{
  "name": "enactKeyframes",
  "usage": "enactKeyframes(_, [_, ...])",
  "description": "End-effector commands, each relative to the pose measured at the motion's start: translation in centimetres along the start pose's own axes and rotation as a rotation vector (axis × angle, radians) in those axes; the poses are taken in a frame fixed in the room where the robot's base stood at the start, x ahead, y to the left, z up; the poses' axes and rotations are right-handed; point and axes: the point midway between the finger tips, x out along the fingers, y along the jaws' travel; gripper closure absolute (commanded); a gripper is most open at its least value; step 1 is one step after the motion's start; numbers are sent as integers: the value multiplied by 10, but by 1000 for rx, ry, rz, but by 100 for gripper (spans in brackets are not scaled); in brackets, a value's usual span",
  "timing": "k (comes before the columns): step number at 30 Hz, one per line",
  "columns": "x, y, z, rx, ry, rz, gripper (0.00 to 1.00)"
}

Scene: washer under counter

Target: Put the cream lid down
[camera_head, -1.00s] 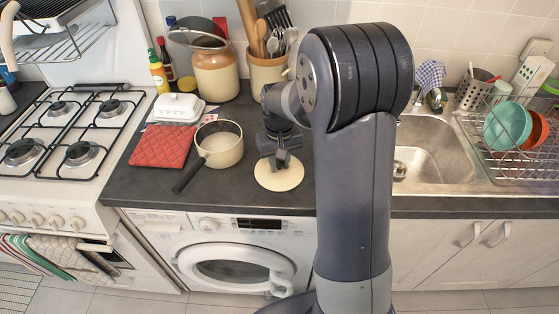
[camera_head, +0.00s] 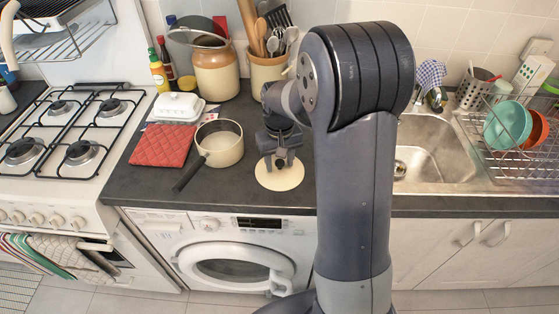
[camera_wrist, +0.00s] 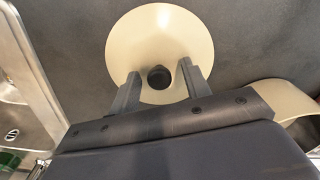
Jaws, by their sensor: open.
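The cream lid (camera_head: 280,178) lies flat on the dark counter, right of the cream saucepan (camera_head: 220,146). In the wrist view the lid (camera_wrist: 160,35) is a round cream disc with a dark knob (camera_wrist: 159,77) at its middle. My gripper (camera_head: 280,163) is just above the lid. In the wrist view its two fingers (camera_wrist: 157,82) stand on either side of the knob, with a gap between each finger and the knob. My gripper is open and holds nothing. The fingers hide small parts of the lid.
The saucepan's dark handle (camera_head: 188,176) points toward the front edge. A red quilted mat (camera_head: 163,146) and a white butter dish (camera_head: 178,108) are further left. Jars stand at the back. The sink (camera_head: 433,150) is to the right. Bare counter lies around the lid.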

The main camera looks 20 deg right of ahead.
Motion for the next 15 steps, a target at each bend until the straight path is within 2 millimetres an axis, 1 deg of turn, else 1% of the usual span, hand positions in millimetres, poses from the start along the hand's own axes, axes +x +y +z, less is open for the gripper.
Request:
enactKeyframes(5, [-33,0,-1,0,8,1,55])
enactKeyframes(9, [-65,0,-1,0,8,1,55])
enactKeyframes(12, [-85,0,-1,0,7,0,55])
enactKeyframes(15, [-100,0,-1,0,6,0,55])
